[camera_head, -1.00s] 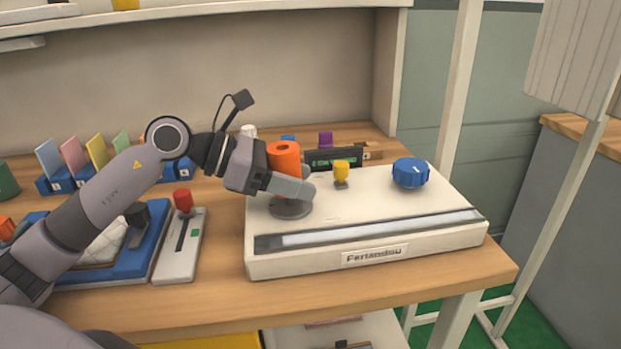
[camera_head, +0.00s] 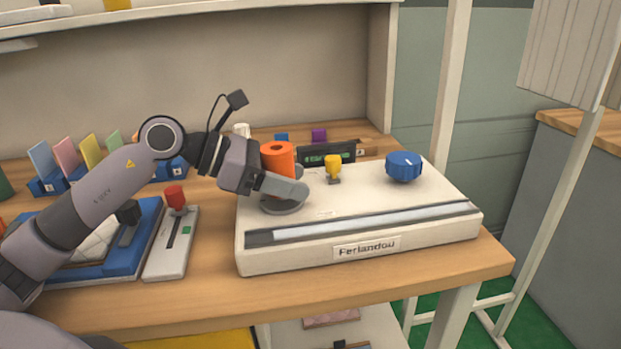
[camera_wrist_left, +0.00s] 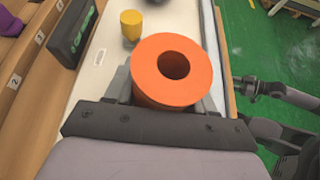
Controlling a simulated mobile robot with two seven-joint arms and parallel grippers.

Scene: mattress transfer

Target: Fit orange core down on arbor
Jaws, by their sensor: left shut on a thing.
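The orange core (camera_head: 277,153) is a thick upright ring with a hole through its top. My left gripper (camera_head: 284,183) is shut on it, with a finger across its near side. The core is over a round grey disc (camera_head: 284,207) at the left end of the white machine (camera_head: 365,254). In the left wrist view the core (camera_wrist_left: 172,72) fills the middle and its hole looks dark. The arbor itself is hidden by the core and finger. I cannot tell whether the core touches the disc.
A yellow knob (camera_head: 333,167) and a blue dial (camera_head: 404,166) stand on the machine to the right of the core. A dark display box (camera_head: 326,155) is behind. A red-handled lever unit (camera_head: 172,240) and a blue tray (camera_head: 150,215) lie to the left.

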